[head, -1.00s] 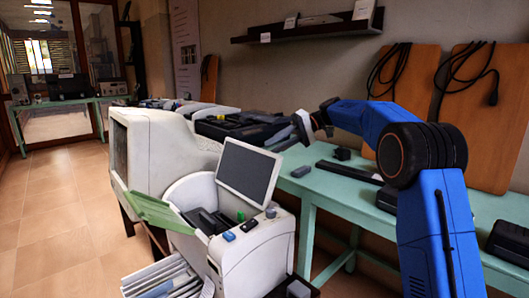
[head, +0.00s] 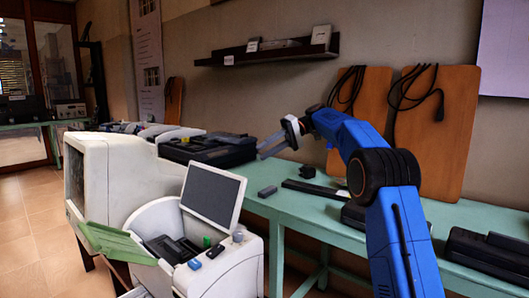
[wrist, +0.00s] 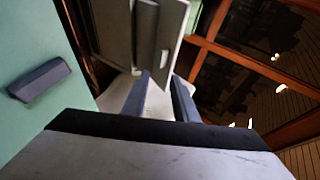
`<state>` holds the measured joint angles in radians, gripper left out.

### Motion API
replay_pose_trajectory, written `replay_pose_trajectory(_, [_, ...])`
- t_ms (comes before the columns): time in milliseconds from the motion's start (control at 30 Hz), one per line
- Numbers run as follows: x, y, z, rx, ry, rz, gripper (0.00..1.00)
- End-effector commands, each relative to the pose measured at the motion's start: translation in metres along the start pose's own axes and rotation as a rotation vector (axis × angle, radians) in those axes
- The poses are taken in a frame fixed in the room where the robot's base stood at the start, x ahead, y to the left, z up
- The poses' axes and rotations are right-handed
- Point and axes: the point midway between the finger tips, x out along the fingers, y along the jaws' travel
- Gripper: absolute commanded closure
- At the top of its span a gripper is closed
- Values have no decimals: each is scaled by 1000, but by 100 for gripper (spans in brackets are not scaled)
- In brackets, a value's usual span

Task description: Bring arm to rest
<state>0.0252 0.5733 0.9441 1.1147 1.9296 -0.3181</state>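My blue arm (head: 372,180) rises at the right of the head view and bends over the green table. My gripper (head: 264,150) is at its far end, above the table's back left part, with its fingers pointing left and slightly down. In the wrist view the two fingers of my gripper (wrist: 160,90) stand apart with a gap between them. Nothing shows between them, so it is open and empty.
The green table (head: 300,212) carries a small grey block (head: 267,192), black devices (head: 488,252) and a dark flat bar (head: 315,188). A white machine with a screen (head: 212,190) stands front left. Wooden boards (head: 445,150) with black cables lean on the wall.

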Motion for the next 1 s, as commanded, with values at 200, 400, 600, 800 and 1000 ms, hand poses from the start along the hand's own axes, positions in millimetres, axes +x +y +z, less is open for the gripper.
replay_pose_trajectory(200, [1, -4, 5, 12, 7, 17, 73])
replay_pose_trajectory(400, [6, -20, 34, 70, 42, 102, 73])
replay_pose_trajectory(600, [14, -32, 77, 140, 86, 215, 73])
replay_pose_trajectory(800, [22, -37, 126, 200, 129, 330, 73])
replay_pose_trajectory(1000, [31, -36, 180, 248, 173, 446, 73])
